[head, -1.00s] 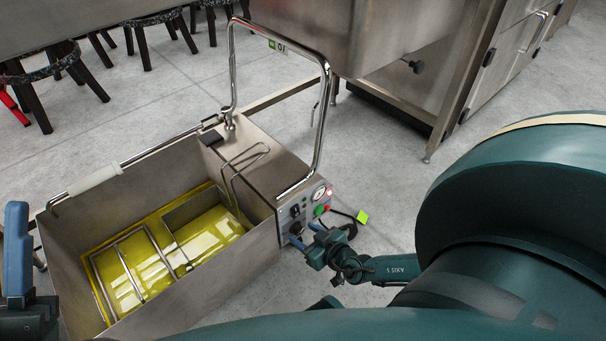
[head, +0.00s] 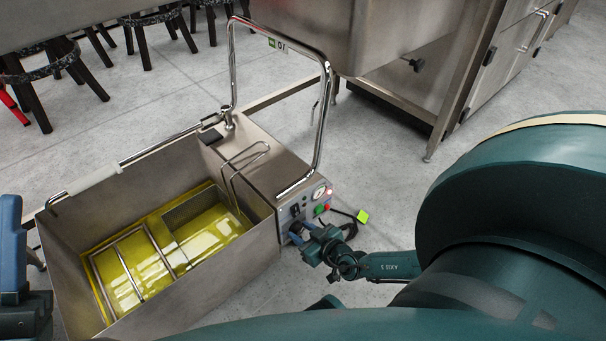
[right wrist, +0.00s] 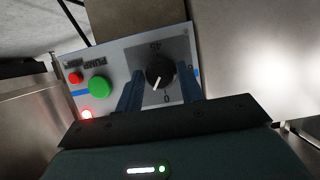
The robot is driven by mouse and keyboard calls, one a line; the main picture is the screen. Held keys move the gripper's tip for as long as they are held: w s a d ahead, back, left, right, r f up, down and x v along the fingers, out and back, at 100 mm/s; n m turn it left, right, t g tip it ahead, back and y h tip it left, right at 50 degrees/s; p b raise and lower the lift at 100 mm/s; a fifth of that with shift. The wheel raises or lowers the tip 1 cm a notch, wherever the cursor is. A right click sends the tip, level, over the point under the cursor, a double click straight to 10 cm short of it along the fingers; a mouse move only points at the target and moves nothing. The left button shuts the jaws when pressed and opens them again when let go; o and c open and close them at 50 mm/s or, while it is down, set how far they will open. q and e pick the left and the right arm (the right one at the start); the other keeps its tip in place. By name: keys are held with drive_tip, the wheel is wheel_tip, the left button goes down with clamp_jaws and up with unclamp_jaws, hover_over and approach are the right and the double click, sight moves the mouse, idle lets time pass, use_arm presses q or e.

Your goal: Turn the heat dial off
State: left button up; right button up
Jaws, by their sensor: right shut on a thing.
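The heat dial (right wrist: 159,72) is a black round knob with a white pointer line on a grey scale plate. In the right wrist view it sits between the two blue fingers of my right gripper (right wrist: 160,80), which is shut on it. The pointer line slants close to the printed 0. In the head view my right gripper (head: 303,240) is at the lower front of the fryer's control panel (head: 308,204) and partly hides the dial. My left gripper (head: 13,250) is partly in view at the left edge; its jaw opening cannot be made out.
The fryer basin (head: 245,265) holds yellow oil and a wire rack. A tall chrome bar (head: 322,120) rises above the fryer. A black cable (head: 350,230) lies beside my gripper.

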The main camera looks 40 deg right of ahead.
drive_tip(key=shift+n, duration=0.3)
drive_tip(key=shift+a+n+t+h, duration=0.2)
drive_tip(key=shift+n+t+h, duration=0.2)
drive_tip(key=shift+n+h, duration=1.5)
drive_tip(key=shift+n, duration=0.4)
drive_tip(key=o, duration=0.8)
drive_tip(key=shift+y, duration=0.3)
